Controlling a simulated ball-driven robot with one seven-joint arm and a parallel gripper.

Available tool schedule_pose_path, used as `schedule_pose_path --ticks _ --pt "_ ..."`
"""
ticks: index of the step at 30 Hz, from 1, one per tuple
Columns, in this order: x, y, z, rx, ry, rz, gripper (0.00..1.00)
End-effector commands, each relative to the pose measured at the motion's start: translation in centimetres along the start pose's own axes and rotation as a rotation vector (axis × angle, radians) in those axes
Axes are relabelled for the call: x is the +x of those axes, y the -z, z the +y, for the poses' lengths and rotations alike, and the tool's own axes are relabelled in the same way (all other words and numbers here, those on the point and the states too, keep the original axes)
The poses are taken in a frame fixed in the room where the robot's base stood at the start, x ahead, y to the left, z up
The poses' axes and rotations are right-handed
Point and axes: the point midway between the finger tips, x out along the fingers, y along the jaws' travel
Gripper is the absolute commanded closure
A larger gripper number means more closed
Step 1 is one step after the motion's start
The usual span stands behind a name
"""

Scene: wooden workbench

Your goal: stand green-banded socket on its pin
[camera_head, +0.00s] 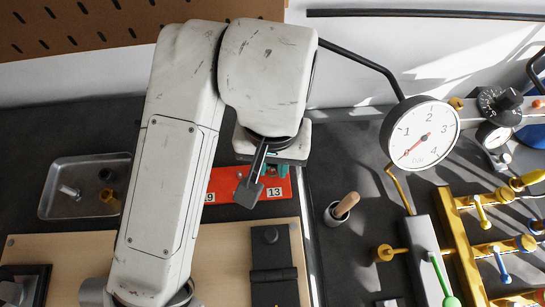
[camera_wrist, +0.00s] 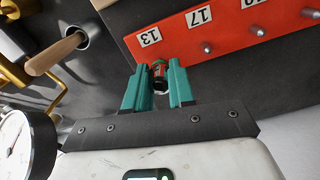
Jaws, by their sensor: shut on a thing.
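The red pin board (camera_head: 225,186) lies on the dark bench below my wrist. In the wrist view the board (camera_wrist: 180,40) carries number labels, among them 13 and 17, and a row of short metal pins. My gripper (camera_wrist: 158,80) is shut on a small dark socket (camera_wrist: 159,75) with green and reddish colour near its far end. The socket is at the board's edge by label 13; I cannot tell whether it touches the board, and no pin shows there. In the head view my gripper (camera_head: 275,170) covers part of the board near label 13, and the socket is hidden.
A metal tray (camera_head: 52,200) with several small parts lies left. A cup (camera_head: 333,217) with a wooden handle stands right of the board. A pressure gauge (camera_head: 420,132) and yellow valve rack (camera_head: 462,245) stand further right. A wooden board (camera_head: 60,250) lies in front.

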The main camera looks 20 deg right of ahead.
Motion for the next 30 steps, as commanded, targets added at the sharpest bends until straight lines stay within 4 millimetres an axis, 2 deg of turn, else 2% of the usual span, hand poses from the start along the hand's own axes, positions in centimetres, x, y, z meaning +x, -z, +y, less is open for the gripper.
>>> schedule_pose_path --ticks 10,30 --pt "1.2 0.0 0.0 0.000 0.001 0.000 1.00" --pt "1.5 0.0 0.0 0.000 0.001 0.000 1.00"
